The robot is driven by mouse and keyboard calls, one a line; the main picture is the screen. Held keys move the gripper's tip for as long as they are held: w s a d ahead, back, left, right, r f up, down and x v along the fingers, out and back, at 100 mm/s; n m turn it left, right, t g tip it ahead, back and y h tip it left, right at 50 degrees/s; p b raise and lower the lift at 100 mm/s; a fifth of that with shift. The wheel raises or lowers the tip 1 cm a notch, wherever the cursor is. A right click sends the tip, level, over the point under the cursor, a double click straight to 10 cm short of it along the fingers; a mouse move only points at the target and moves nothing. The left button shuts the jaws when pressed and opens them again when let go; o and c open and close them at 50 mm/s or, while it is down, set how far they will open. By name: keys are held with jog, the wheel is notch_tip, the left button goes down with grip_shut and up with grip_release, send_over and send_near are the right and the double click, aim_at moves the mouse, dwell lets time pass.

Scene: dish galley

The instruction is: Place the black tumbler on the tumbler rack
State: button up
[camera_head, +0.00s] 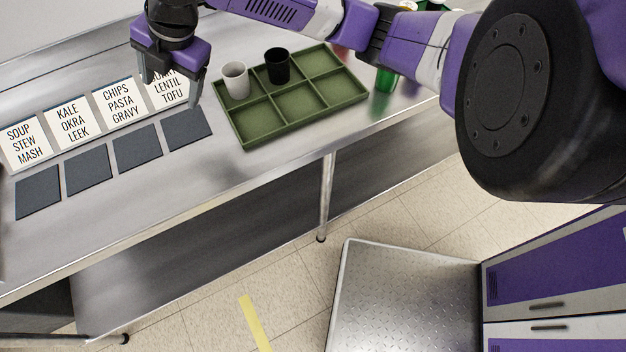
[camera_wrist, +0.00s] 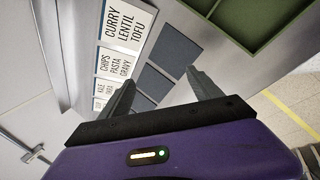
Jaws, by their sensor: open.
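The black tumbler (camera_head: 277,66) stands upright in a back compartment of the green compartment tray (camera_head: 243,140), which appears to be the tumbler rack. A white tumbler (camera_head: 236,80) stands in the compartment to its left. My gripper (camera_head: 172,88) is open and empty above the counter, left of the tray, in front of the rightmost label card. In the wrist view my gripper (camera_wrist: 160,92) shows both fingers apart with nothing between them. The tray's corner (camera_wrist: 262,45) shows at the top right there. The black tumbler is outside the wrist view.
Label cards (camera_head: 73,121) stand in a row at the left, with dark square mats (camera_head: 138,147) before them. A green cup (camera_head: 386,78) stands right of the tray, near a partly hidden red item. Bare steel counter (camera_head: 190,165) lies in front of the tray.

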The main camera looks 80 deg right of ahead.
jog(key=w+a+r+m+t+y, duration=0.2)
jog(key=a+m+t, duration=0.2)
jog(key=a, duration=0.5)
jog(key=w+a+r+m+t+y, duration=0.1)
jog(key=w+a+m+t+y, duration=0.15)
jog(key=a, duration=0.55)
jog(key=w+a+r+m+t+y, duration=0.2)
jog(key=a+m+t, duration=0.25)
jog(key=a, duration=0.45)
jog(key=s+d+f+m+h, duration=0.1)
jog(key=s+f+m+h, duration=0.25)
jog(key=s+f, duration=0.4)
jog(key=s+f+m+h, duration=0.3)
jog(key=s+f+m, duration=0.2)
jog(key=s, duration=0.6)
jog(key=s+d+n, duration=0.1)
jog(key=s+d, duration=0.2)
jog(key=s, duration=0.6)
jog(key=s+d+n+g, duration=0.1)
jog(key=s+d, duration=0.1)
jog(key=s, duration=0.8)
jog(key=shift+d+f+n, duration=0.2)
jog(key=shift+d+n, duration=0.15)
jog(key=shift+d, duration=0.05)
jog(key=shift+w, duration=0.1)
